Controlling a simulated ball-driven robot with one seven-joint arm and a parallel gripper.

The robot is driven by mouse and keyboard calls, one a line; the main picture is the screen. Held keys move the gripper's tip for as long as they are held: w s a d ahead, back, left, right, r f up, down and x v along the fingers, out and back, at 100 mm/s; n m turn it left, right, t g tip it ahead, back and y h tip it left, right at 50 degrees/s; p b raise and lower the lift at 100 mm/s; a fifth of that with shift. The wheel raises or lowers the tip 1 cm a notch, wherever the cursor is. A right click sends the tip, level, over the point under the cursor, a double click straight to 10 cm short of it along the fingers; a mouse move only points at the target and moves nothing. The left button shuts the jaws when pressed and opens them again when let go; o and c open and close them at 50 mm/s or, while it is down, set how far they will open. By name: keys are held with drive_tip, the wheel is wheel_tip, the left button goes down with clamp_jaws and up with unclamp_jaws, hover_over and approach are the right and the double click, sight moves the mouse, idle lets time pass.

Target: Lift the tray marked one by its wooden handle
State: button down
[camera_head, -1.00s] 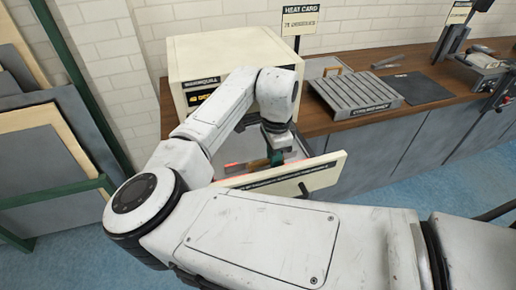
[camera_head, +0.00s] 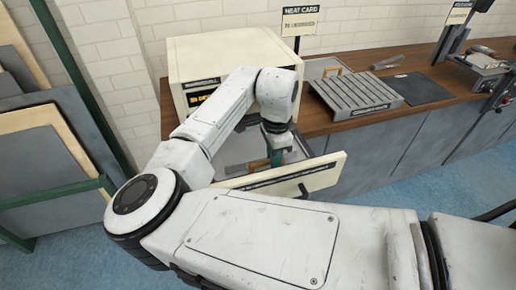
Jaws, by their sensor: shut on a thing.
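A grey tray surface (camera_head: 236,170) shows around the handle. My arm and the door hide most of it, and I cannot read a mark on it. I cannot tell whether the tray is clear of its support.
The open oven door (camera_head: 325,174) stands close in front of my gripper. To the right on the wooden bench are a ribbed grey cooling plate (camera_head: 355,94), a dark mat (camera_head: 417,87) and a grey tray with a wooden piece (camera_head: 318,67). A heat card (camera_head: 300,21) stands behind.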

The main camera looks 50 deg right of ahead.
drive_tip(key=shift+r+p, duration=1.3)
drive_tip(key=shift+r, duration=0.25)
wheel_tip(320, 180, up, 11)
drive_tip(key=p, duration=0.9)
drive_tip(key=shift+f, duration=0.2)
